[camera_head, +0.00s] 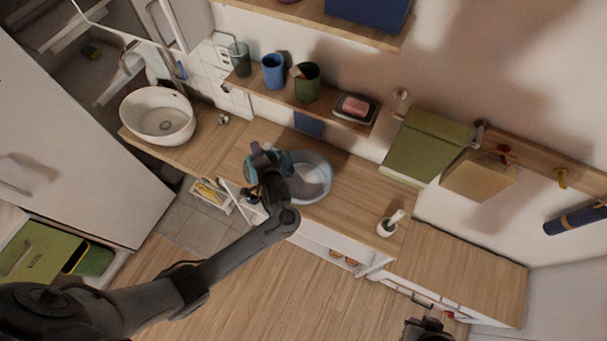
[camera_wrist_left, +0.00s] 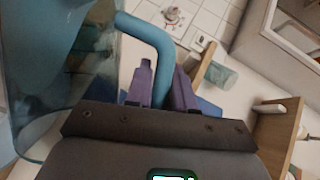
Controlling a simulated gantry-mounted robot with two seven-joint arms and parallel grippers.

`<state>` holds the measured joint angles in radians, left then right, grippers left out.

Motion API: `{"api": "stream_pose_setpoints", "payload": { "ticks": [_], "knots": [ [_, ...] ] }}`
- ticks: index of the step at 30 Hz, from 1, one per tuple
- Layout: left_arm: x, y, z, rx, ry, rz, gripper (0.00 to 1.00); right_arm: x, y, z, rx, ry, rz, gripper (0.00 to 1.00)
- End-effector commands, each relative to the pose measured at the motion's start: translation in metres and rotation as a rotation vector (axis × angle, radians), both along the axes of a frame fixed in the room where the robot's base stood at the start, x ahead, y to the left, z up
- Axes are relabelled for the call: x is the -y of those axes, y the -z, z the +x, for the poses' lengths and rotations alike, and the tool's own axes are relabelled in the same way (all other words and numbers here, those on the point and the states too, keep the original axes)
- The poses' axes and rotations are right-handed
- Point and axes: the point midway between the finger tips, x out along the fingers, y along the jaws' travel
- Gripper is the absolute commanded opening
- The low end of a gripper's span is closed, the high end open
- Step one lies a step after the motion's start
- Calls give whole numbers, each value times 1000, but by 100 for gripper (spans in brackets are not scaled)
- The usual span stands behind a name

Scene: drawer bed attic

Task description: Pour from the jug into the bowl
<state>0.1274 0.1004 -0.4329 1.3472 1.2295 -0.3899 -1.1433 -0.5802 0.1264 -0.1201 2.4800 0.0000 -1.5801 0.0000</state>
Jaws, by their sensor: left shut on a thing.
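The teal, see-through jug (camera_head: 251,162) is at the left of the bowl in the head view, partly hidden by my left gripper (camera_head: 267,168). In the left wrist view the jug (camera_wrist_left: 45,70) fills the left side and looks tilted. My left gripper (camera_wrist_left: 163,82) has its purple fingers shut on the jug's curved handle (camera_wrist_left: 150,42). The clear, wide bowl (camera_head: 314,180) stands on the wooden counter, its left part behind my gripper. I cannot tell what is in the jug or bowl. My right gripper (camera_head: 428,330) shows only partly at the bottom edge.
A white basin (camera_head: 158,117) stands left on the counter (camera_head: 350,190). A white mortar with pestle (camera_head: 391,224) stands right of the bowl. A shelf above holds a blue cup (camera_head: 272,70), a green cup (camera_head: 307,82) and a soap dish (camera_head: 356,108). Counter between bowl and mortar is clear.

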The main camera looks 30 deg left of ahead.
Motion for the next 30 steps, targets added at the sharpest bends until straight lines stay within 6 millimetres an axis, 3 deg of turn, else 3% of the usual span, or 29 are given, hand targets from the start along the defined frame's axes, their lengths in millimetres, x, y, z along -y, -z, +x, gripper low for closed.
{"api": "stream_pose_setpoints", "payload": {
  "ticks": [30],
  "knots": [
    [2,-7,1,-30,-8,48,0,-2,-11,0,0,6,9,0]
  ]
}}
